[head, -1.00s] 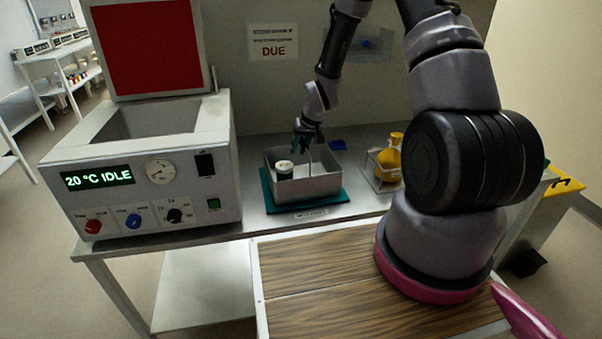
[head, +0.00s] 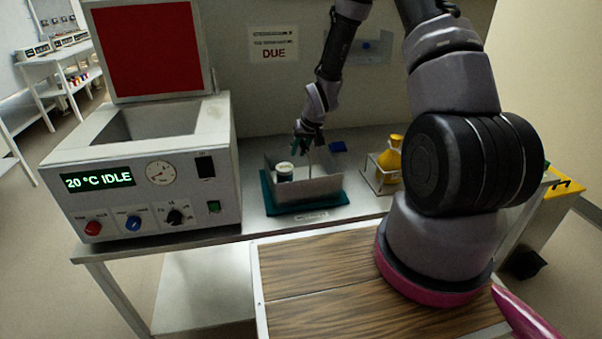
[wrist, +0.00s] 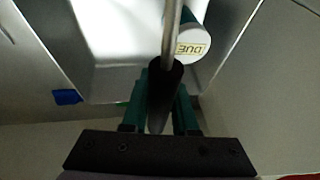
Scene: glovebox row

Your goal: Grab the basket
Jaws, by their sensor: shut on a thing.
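The basket (head: 312,188) is a grey open metal box with an upright rod handle. It sits on or just over a teal mat (head: 335,202) on the bench; I cannot tell if a gap shows. A white-topped jar (head: 284,171) stands inside, and its DUE label shows in the wrist view (wrist: 190,42). My gripper (head: 308,135) is above the basket, its green fingers shut on the handle's dark grip (wrist: 163,95). The thin metal rod (wrist: 172,35) runs from that grip into the basket. The fingers hide part of the grip.
A bath unit (head: 150,170) reading 20 °C IDLE, with its lid up, stands left of the basket. A yellow flask (head: 390,160) in a holder stands right. A small blue item (head: 338,146) lies behind.

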